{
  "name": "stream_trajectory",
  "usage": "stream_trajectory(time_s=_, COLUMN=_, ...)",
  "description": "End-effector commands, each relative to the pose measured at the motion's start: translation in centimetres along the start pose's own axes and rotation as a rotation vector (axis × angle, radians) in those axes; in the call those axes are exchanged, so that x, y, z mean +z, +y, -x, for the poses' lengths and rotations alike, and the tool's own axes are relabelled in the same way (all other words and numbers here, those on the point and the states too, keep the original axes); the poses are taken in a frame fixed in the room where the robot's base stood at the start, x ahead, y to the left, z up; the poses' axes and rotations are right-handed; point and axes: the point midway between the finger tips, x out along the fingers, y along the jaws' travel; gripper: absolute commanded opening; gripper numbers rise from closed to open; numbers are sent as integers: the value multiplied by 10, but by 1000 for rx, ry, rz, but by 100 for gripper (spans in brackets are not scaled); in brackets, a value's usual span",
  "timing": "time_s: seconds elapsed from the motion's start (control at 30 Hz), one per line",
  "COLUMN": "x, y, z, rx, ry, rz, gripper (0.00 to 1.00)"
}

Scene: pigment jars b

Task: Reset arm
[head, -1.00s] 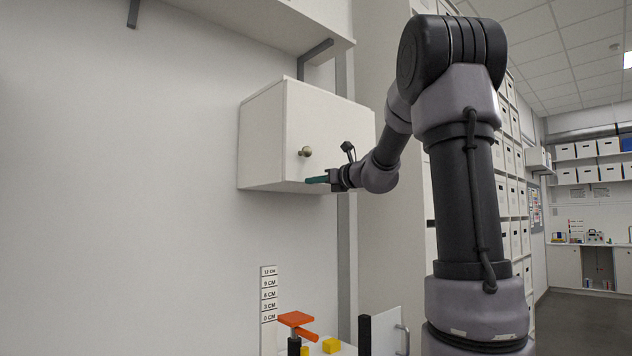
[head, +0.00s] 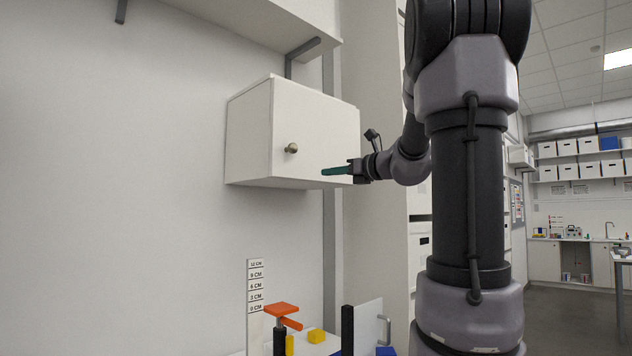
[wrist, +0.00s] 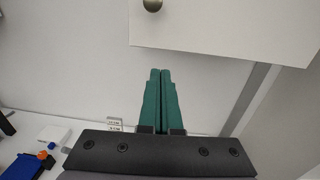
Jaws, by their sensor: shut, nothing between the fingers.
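My gripper (head: 324,171) has green fingers and is in front of the lower right part of a white wall cabinet. In the wrist view my gripper (wrist: 160,72) shows its two green fingers pressed together with nothing between them. The white cabinet (head: 318,130) is closed and has a round brass knob (head: 291,148) on its front. The knob also shows at the top of the wrist view (wrist: 153,5). My fingers are below and to the right of the knob, apart from it. Whether they touch the cabinet front cannot be told.
A shelf (head: 250,22) on brackets hangs above the cabinet. The wall to the left is bare.

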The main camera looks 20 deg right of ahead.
Motion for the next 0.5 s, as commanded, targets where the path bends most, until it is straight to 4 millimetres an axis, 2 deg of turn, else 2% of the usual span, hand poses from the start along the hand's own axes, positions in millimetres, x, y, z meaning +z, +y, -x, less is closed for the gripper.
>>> stream_trajectory(time_s=0.27, x=-2, y=6, z=3, rx=10, ry=13, rz=22, gripper=0)
stream_trajectory(time_s=0.37, x=-16, y=33, z=4, rx=57, ry=76, rz=127, gripper=0)
stream_trajectory(time_s=0.47, x=-46, y=82, z=11, rx=162, ry=196, rz=359, gripper=0)
stream_trajectory(time_s=0.5, x=-62, y=106, z=18, rx=222, ry=251, rz=485, gripper=0)
